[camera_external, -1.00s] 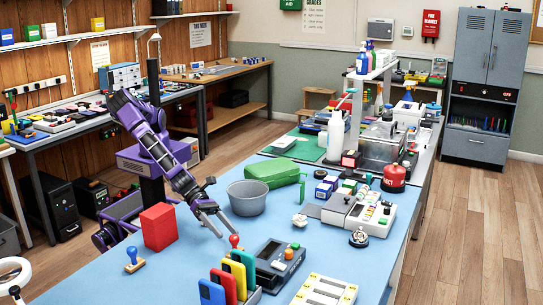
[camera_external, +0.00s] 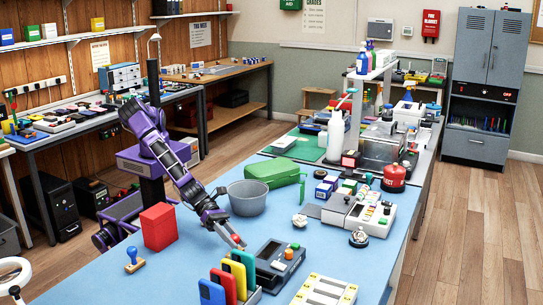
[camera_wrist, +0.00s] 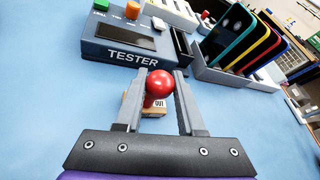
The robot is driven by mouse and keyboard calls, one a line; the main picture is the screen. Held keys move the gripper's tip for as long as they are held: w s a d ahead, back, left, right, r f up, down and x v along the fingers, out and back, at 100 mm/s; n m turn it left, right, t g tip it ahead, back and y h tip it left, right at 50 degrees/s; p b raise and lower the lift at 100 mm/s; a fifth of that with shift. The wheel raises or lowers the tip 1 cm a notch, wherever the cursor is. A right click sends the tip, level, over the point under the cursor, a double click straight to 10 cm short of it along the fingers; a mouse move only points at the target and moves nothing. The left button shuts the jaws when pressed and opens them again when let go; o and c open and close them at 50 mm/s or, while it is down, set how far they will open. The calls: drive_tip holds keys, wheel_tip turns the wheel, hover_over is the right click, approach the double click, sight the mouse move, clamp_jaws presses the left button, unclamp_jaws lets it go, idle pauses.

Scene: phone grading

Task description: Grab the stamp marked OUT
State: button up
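The stamp marked OUT (camera_wrist: 158,104) has a round red knob and a wooden base with a small "OUT" label. In the external view my gripper (camera_external: 236,240) is down at the blue table, and only a bit of the red knob (camera_external: 236,238) shows there. A second stamp with a blue knob (camera_external: 132,255) stands on the table at the left, by the red box.
The grey tester (camera_external: 278,262) lies just beyond the stamp, also in the wrist view (camera_wrist: 128,38). A rack of coloured phones (camera_external: 232,278) is close by. A red box (camera_external: 158,227) and a grey bowl (camera_external: 246,198) stand near my arm.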

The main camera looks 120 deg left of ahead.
clamp_jaws()
